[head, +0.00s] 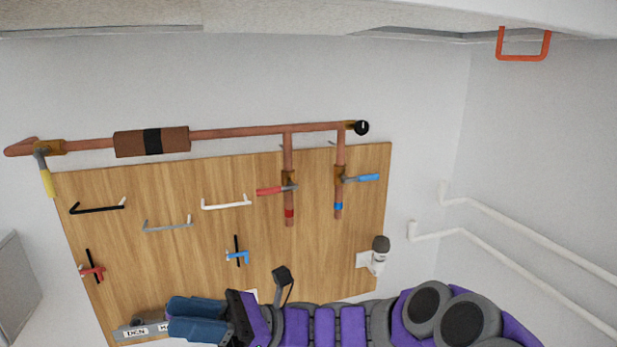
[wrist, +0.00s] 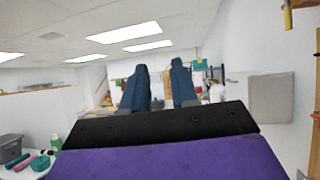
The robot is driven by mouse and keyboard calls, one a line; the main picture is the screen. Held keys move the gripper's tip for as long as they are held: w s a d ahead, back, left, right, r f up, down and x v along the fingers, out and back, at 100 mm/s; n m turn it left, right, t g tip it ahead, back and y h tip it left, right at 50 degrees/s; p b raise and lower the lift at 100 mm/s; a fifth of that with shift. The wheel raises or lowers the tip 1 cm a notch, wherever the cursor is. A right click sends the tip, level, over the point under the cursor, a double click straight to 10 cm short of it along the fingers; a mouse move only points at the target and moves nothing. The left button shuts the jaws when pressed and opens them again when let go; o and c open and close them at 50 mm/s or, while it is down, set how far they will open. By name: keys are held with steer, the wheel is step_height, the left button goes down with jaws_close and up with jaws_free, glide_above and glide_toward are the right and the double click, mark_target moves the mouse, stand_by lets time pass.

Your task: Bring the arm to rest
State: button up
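My arm, purple and grey, stretches along the bottom of the head view from the right, its end pointing left. My gripper (head: 170,318) has two dark blue fingers and appears in front of the lower part of a wooden board (head: 190,285). In the wrist view my gripper (wrist: 161,70) shows its fingers apart, with only the distant room between them. It holds nothing. I cannot tell how far it is from the board.
Copper pipes (head: 240,132) with red and blue valve handles run along the board, with several hooks below. A grey labelled box (head: 140,331) is beside the fingers at the bottom. White pipes (head: 520,237) line the right wall. A table with bottles (wrist: 55,143) shows in the wrist view.

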steer(key=s+d+f+n+h+b, duration=0.2)
steer(key=s+f+n+h, duration=0.5)
steer(key=s, duration=0.5)
steer(key=s+d+f+n+t+h+b, duration=0.1)
steer(key=s+d+f+h, duration=0.2)
steer(key=f, duration=0.3)
steer(key=s+d+f+n+t+h+b, duration=0.1)
steer(key=s+d+f+t+h+b, duration=0.15)
steer(key=f, duration=0.25)
steer(key=d+f+n+t+h+b, duration=0.1)
steer(key=d+f+h, duration=0.3)
steer(key=d, duration=0.7)
steer(key=d+f+n+t+h+b, duration=0.2)
steer(key=d+f+t+h, duration=0.2)
steer(key=d+f, duration=0.4)
steer(key=d+h, duration=0.1)
steer(key=d, duration=0.2)
steer(key=shift+s+d+t, duration=0.35)
steer(key=shift+s+d, duration=0.05)
